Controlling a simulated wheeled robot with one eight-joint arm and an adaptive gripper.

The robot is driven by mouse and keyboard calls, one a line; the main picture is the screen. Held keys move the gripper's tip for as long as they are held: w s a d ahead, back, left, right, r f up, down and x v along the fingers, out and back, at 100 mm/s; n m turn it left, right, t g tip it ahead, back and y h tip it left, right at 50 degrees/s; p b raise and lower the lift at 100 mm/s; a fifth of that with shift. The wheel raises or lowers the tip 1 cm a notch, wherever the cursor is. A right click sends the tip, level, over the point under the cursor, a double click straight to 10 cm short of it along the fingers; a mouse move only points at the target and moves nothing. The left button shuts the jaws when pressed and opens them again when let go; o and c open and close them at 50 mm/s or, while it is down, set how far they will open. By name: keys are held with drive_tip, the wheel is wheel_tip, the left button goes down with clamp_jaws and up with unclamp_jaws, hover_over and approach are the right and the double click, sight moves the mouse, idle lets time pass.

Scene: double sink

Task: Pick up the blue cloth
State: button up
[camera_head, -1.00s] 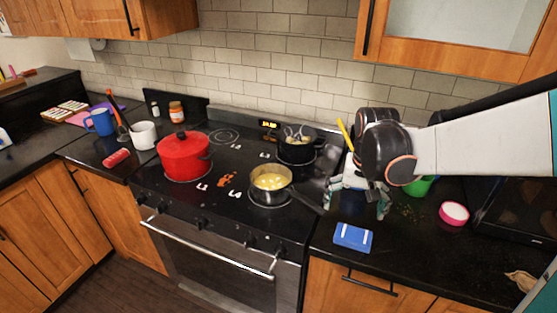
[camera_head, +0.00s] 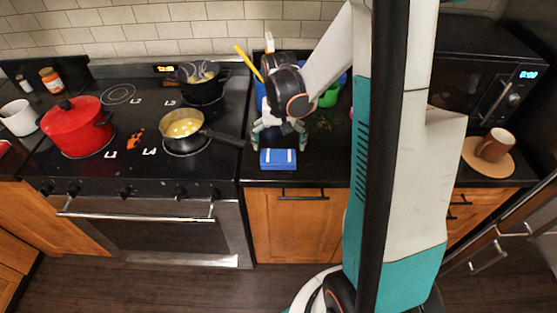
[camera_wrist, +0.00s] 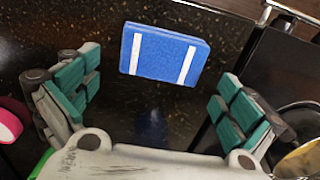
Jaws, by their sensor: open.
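The blue cloth (camera_head: 278,159) is a folded blue block with two white stripes. It lies flat on the black counter near its front edge, right of the stove. My gripper (camera_head: 280,136) is just behind it and above the counter. In the wrist view the cloth (camera_wrist: 164,54) shows whole, beyond the fingertips and roughly centred between them. The fingers of my gripper (camera_wrist: 160,102) are wide apart with nothing between them, and do not touch the cloth.
A pan (camera_head: 183,130) of yellow food sits on the stove, its handle reaching toward my gripper. A red pot (camera_head: 76,128) stands farther left. A green item (camera_head: 328,96) is behind my gripper. A microwave (camera_head: 490,85) and a brown mug (camera_head: 495,145) are to the right.

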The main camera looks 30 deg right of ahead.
sight(279, 156)
wheel_tip(279, 156, down, 5)
drive_tip(key=shift+a+f+b, duration=0.1)
drive_tip(key=shift+f+b, duration=0.05)
drive_tip(key=shift+b, duration=0.85)
drive_tip(key=shift+s, duration=0.1)
drive_tip(key=c, duration=0.8)
